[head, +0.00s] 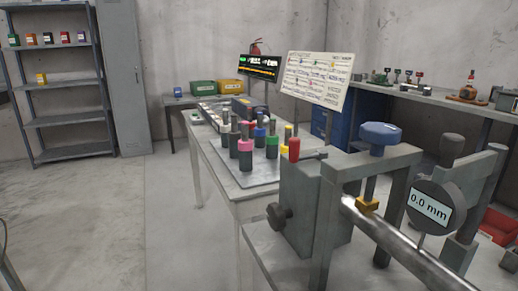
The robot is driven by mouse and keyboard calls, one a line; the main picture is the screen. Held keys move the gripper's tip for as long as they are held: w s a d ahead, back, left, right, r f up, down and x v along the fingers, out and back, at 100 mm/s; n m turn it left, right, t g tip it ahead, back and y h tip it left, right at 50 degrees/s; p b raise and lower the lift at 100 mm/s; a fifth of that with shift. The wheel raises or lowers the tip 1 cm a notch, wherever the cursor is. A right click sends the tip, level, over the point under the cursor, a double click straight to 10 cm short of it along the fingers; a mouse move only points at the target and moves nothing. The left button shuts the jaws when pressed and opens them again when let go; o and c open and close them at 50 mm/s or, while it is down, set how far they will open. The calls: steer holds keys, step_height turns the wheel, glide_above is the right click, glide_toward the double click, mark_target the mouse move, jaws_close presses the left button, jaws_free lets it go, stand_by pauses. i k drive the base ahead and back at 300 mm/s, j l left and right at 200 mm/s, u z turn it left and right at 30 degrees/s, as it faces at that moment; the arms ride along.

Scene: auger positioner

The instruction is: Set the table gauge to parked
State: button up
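The table gauge (429,206) is a round dark dial with a light face reading "0.0 mm", at the right in the head view. Its thin stem points down to a shiny metal bar (395,243), and its tip appears to meet the bar's top. The gauge sits beside a grey upright stand (478,205). I cannot tell from this view how it is mounted or locked. My gripper is not in view.
A grey clamp frame (330,210) with a blue knob (380,136) and brass pad (368,204) stands left of the gauge. Behind it, a table (215,160) carries several coloured-top holders. Shelves (70,120) stand far left. The left floor is clear.

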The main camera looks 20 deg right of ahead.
mark_target(458, 193)
steer(key=z, duration=1.25)
